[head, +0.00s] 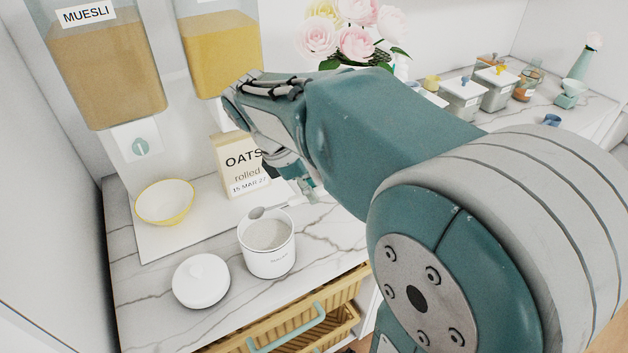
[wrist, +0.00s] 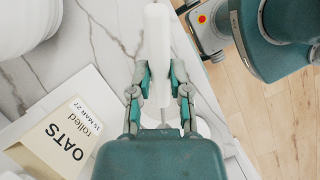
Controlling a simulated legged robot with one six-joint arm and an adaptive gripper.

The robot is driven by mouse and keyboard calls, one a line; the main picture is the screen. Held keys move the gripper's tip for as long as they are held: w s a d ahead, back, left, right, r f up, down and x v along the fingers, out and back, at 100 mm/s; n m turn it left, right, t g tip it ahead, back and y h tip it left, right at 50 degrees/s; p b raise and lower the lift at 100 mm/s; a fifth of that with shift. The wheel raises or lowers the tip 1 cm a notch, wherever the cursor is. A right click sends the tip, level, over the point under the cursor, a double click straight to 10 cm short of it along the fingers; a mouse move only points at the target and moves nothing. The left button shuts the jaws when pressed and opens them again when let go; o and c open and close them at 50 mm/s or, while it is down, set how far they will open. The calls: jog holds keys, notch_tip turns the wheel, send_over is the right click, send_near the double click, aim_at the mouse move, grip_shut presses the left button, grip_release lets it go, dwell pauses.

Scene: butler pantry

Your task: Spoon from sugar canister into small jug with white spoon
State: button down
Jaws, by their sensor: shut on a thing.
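The white sugar canister (head: 268,258) stands open on the marble counter in the head view, with pale contents inside. Its round white lid (head: 201,282) lies beside it, at front left. My gripper (wrist: 158,92) is shut on the white spoon (wrist: 157,45), whose pale length points up the wrist picture, away from my palm. In the head view the spoon's bowl (head: 257,212) shows at the canister's back rim; whether it touches is unclear. A white rounded edge (wrist: 204,129) shows partly behind my fingers. I cannot tell if it is the small jug, which is otherwise hidden.
A flower vase is behind my arm. Several jars (head: 497,90) stand far right. Wicker drawers (head: 300,330) lie below the counter's front edge.

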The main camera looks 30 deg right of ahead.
jog(key=shift+w+a+f+g+h, duration=0.4)
jog(key=shift+a+f+h, duration=0.3)
jog(key=shift+a+h, duration=0.1)
jog(key=shift+f, duration=3.15)
jog(key=shift+w+a+r, duration=0.1)
jog(key=shift+a+r, duration=0.05)
jog(key=shift+r, duration=2.9)
jog(key=shift+s+d+r+t+y, duration=0.3)
jog(key=shift+d+t+y, duration=0.05)
jog(key=shift+d+y, duration=0.3)
jog(key=shift+s+d+r+t+y, duration=0.3)
jog(key=shift+s+d+y, duration=0.05)
jog(key=shift+d+y, duration=0.25)
jog(key=shift+s+d+r+t+y, duration=0.3)
jog(key=shift+d+t+y, duration=0.05)
jog(key=shift+d+y, duration=0.3)
